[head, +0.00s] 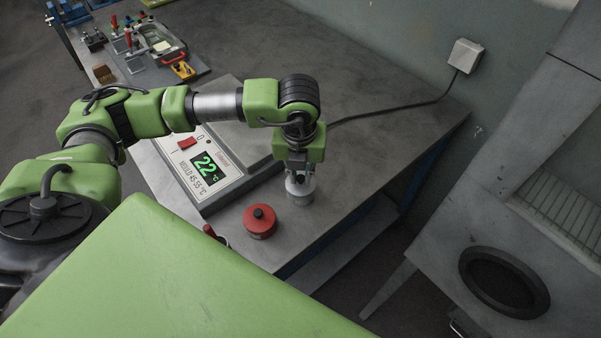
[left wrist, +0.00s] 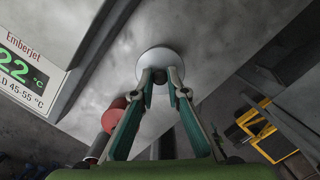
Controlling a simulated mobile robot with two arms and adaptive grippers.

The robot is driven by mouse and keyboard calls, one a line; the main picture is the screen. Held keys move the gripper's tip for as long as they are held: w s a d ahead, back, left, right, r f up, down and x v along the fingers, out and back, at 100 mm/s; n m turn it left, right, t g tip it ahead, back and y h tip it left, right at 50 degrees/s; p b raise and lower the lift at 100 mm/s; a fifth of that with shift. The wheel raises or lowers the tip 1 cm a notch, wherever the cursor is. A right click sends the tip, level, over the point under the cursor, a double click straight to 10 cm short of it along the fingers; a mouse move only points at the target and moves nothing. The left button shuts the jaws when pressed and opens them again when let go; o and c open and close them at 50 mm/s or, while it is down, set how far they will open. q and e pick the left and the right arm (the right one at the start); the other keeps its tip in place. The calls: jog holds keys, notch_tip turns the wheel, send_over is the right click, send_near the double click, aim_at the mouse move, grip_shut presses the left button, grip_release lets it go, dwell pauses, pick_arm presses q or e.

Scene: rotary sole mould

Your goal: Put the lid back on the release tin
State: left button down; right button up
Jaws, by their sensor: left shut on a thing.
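My left gripper (head: 299,176) points down near the table's front right corner. It is shut on the small dark knob of a pale round lid (left wrist: 149,58), seen from above in the left wrist view. In the head view a short grey tin (head: 299,197) stands directly under the fingers. The lid is at the tin's top; I cannot tell whether it rests on the rim or is slightly above it. The gripper hides part of the lid, and the lid hides the tin's opening. My right gripper is not in view.
A red round pot (head: 260,224) with a black knob stands left of the tin. A heater with a "22 °C" display (head: 208,168) sits behind it. A red-handled item (head: 209,230) is near the front edge. The table (head: 370,150) is clear to the back right.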

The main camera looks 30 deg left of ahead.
pick_arm(q)
jog(key=shift+f+b, duration=0.2)
jog(key=shift+b, duration=0.55)
dwell(0.7)
dwell(0.3)
jog(key=c, duration=1.4)
grip_release()
jog(key=shift+c, duration=0.2)
jog(key=shift+r, duration=0.2)
jog(key=shift+r+p, duration=1.7)
jog(key=shift+r, duration=1.65)
grip_shut()
jog(key=shift+f, duration=0.2)
